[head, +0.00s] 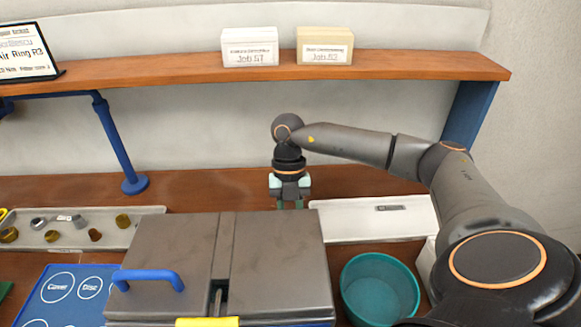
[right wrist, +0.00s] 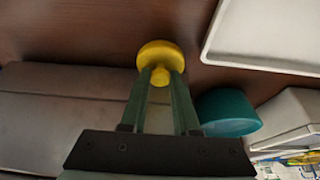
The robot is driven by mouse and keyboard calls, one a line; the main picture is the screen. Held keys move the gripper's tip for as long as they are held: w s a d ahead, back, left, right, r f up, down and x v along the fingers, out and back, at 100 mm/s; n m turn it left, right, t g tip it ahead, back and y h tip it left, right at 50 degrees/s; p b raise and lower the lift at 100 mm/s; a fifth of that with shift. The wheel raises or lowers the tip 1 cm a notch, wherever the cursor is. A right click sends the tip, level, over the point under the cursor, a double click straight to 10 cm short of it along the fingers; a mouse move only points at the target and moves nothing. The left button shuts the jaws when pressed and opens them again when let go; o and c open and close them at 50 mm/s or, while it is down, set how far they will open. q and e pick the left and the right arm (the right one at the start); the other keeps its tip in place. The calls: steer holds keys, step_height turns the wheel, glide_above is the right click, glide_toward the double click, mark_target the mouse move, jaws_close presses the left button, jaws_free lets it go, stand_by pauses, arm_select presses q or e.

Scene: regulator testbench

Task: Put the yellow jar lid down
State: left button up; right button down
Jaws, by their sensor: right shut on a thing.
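The yellow jar lid (right wrist: 160,52) shows in the right wrist view as a round disc with a small knob. My right gripper (right wrist: 160,78) is shut on the knob, with one green finger on each side. In the head view my right gripper (head: 290,204) points down behind the grey metal box, and the box hides its fingertips and the lid. The lid is over the brown wooden bench (right wrist: 90,35); I cannot tell whether it touches the wood. My left gripper is not in view.
The grey box (head: 180,250) with a blue handle stands in front. A white tray (head: 370,228) and a teal bowl (head: 380,285) are to the right. A parts tray (head: 130,225) is at left. A shelf (head: 400,68) crosses above. Bare bench lies behind the box.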

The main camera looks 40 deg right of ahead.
step_height(320, 180, up, 25)
steer(key=p, duration=0.3)
stand_by(0.3)
